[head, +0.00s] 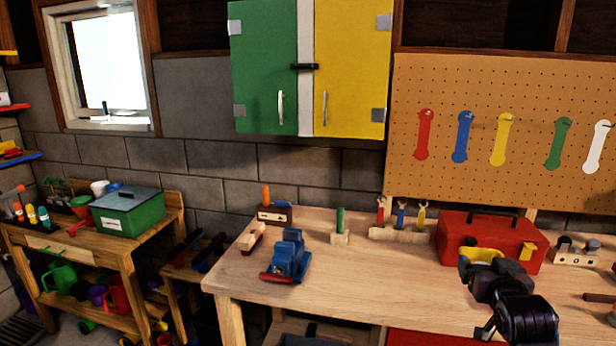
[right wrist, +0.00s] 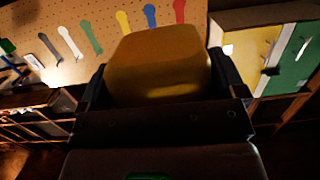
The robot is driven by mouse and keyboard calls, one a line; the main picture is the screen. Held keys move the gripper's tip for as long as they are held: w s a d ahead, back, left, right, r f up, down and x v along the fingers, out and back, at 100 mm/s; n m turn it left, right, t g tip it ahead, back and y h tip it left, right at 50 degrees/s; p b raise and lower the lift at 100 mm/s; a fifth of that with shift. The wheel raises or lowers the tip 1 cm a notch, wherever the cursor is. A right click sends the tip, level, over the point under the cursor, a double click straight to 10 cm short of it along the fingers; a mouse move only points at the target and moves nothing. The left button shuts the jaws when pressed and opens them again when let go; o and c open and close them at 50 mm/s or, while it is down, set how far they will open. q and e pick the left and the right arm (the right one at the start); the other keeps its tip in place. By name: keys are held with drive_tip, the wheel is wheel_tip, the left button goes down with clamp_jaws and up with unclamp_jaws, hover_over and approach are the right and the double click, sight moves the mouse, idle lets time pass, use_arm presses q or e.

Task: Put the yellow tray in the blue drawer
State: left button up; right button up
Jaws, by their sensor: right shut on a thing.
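My right gripper (head: 487,264) is shut on a yellow object, which I take for the yellow tray (head: 484,254). It is held in front of the red toolbox, over the right part of the workbench. In the right wrist view the yellow tray (right wrist: 160,62) sits between the two fingers of the right gripper (right wrist: 160,85); its inside is not visible. No blue drawer is clearly visible. Below the bench front, a red panel (head: 432,339) and a dark opening show at the bottom edge. My left gripper is not in view.
The workbench (head: 370,285) is clear at its front middle. Small wooden tool holders stand along the back. A green and yellow cabinet (head: 350,65) hangs above.

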drive_tip(key=s+a+f+n+y, duration=0.1)
drive_tip(key=s+a+f, duration=0.3)
drive_tip(key=s+a, duration=0.2)
drive_tip(key=s+a+f+n+y, duration=0.1)
drive_tip(key=s+a+f, duration=0.3)
drive_tip(key=a, duration=0.5)
drive_tip(key=shift+s+a+t+y, duration=0.35)
drive_tip(key=shift+s+y, duration=0.35)
drive_tip(key=shift+s, duration=0.35)
drive_tip(key=shift+f, duration=0.1)
